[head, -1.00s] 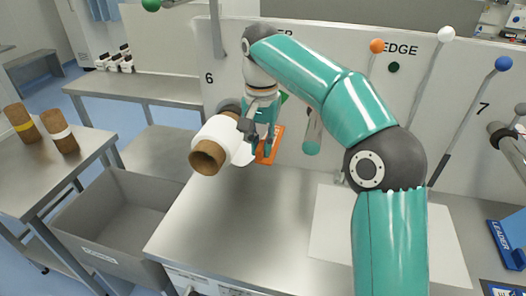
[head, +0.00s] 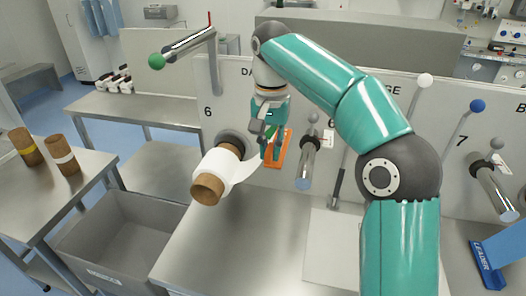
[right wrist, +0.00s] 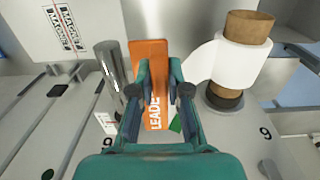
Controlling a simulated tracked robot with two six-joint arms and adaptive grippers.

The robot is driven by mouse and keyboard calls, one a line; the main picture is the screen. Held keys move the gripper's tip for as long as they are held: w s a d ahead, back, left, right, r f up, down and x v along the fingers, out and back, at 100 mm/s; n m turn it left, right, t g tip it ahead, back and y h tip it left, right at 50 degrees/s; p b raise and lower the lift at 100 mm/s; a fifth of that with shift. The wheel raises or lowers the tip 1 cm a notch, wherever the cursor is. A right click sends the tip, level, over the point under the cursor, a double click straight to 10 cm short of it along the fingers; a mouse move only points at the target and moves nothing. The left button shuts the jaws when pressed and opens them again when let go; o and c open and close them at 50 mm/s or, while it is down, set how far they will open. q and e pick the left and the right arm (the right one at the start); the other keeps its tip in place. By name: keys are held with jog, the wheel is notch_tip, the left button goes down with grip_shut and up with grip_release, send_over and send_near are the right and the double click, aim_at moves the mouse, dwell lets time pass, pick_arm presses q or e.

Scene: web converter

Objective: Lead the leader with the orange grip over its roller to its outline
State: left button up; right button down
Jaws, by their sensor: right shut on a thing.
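The leader with the orange grip (head: 283,153) is a tall orange plate lettered "LEADE…" in the right wrist view (right wrist: 151,62). My right gripper (head: 268,150) is shut on it, in front of the upright panel. White web runs from the white roll (head: 222,168) on a brown core toward the leader. The roll also shows to the right in the right wrist view (right wrist: 238,62). A shiny roller (head: 305,165) stands out from the panel just right of the leader; it is left of the leader in the right wrist view (right wrist: 110,68). I cannot make out the outline. My left gripper is out of view.
A blue leader (head: 488,262) lies at the right, near another roller (head: 495,192). Levers with white (head: 425,80) and blue (head: 477,105) knobs rise on the right. A green-ended bar (head: 185,46) juts out at upper left. A grey bin (head: 105,225) is at lower left.

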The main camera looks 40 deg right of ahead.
jog(key=shift+s+d+r, duration=0.3)
jog(key=shift+r, duration=0.05)
jog(key=shift+s+d, duration=0.25)
jog(key=shift+s, duration=0.05)
jog(key=s+d, duration=0.9)
jog(key=s, duration=0.2)
jog(key=s+d+f+b, duration=0.6)
jog(key=s+f+b, duration=0.1)
jog(key=f+b, duration=0.55)
jog(key=f, duration=0.2)
jog(key=s+d+f+b, duration=0.1)
jog(key=f+b, duration=0.4)
jog(key=f, duration=0.1)
jog(key=s+d+f+b, duration=0.1)
jog(key=f+b, duration=0.4)
jog(key=f, duration=0.2)
jog(key=shift+f+b, duration=1.35)
jog(key=shift+f, duration=0.65)
jog(key=shift+s+f, duration=0.1)
jog(key=shift+f, duration=0.25)
dwell(0.3)
